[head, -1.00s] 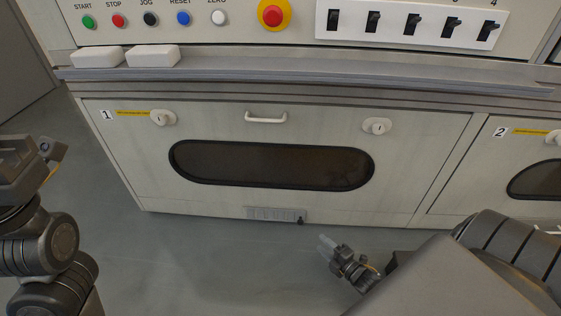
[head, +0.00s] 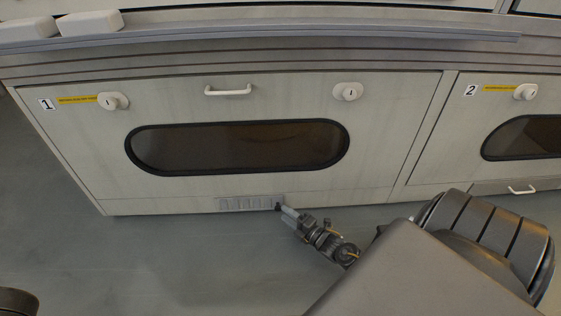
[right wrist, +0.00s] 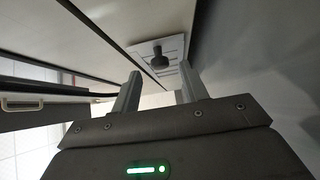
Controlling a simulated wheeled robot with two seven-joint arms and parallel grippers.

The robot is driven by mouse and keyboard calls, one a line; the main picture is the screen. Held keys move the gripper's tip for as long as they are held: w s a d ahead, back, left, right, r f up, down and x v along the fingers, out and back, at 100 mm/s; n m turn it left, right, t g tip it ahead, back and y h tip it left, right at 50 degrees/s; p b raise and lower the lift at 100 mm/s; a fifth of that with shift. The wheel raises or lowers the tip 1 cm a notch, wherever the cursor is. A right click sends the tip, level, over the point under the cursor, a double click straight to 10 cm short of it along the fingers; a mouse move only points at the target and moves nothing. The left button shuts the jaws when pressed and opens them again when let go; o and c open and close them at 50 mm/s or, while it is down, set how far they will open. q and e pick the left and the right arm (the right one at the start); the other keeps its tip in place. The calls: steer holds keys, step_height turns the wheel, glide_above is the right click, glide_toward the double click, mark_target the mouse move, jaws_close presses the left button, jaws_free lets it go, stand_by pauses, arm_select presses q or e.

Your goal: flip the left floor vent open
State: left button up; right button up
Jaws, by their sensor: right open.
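The left floor vent (head: 240,203) is a small grey slatted plate low on the front of cabinet 1, just above the floor. It appears shut, flush with the panel. A dark knob (head: 279,207) sits at its right end. In the right wrist view the vent (right wrist: 174,47) and its dark knob (right wrist: 160,58) show beyond the fingers. My right gripper (head: 287,211) is at the vent's right end, its fingertips close to the knob. Its jaws (right wrist: 160,75) are open with the knob in line between them; I cannot tell whether they touch it. My left gripper is out of view.
Cabinet 1 has a dark oval window (head: 238,147), a white handle (head: 228,91) and two round locks. Grey floor (head: 160,265) is clear in front of the vent.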

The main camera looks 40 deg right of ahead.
steer(key=shift+w+a+b, duration=0.15)
steer(key=shift+w+b, duration=0.1)
steer(key=shift+w, duration=0.6)
steer(key=shift+w+a+b, duration=0.1)
steer(key=shift+w+b, duration=0.15)
steer(key=shift+w, duration=0.6)
jaws_close()
